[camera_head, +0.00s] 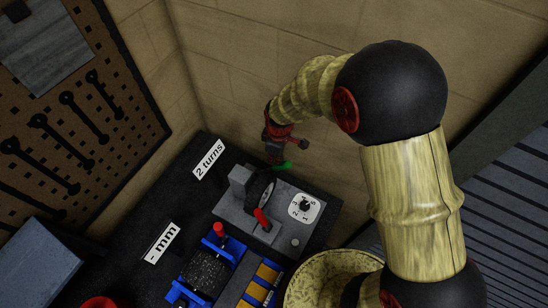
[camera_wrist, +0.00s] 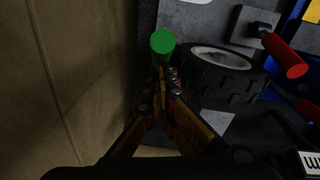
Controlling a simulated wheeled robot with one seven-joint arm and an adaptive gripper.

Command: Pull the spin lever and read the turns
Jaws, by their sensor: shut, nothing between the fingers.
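A grey test stand (camera_head: 240,205) holds an upright black wheel (camera_head: 263,188), whose tyre also shows in the wrist view (camera_wrist: 222,85). A red-handled lever (camera_head: 261,218) stands before the wheel; it also shows in the wrist view (camera_wrist: 284,55). A green knob (camera_head: 285,165) is behind the wheel and shows in the wrist view (camera_wrist: 162,42). My gripper (camera_head: 276,158) points down beside the knob, close to the wheel. In the wrist view its fingertips (camera_wrist: 167,78) are together and empty, just below the knob; contact is unclear. A white dial (camera_head: 305,207) has a dark pointer; its reading is unclear.
A sign reading "2 turns" (camera_head: 209,159) and one reading "- mm" (camera_head: 162,243) stand on the dark bench. A blue device (camera_head: 222,265) with a red knob is in front of the stand. The wall (camera_wrist: 65,80) rises close behind my gripper.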

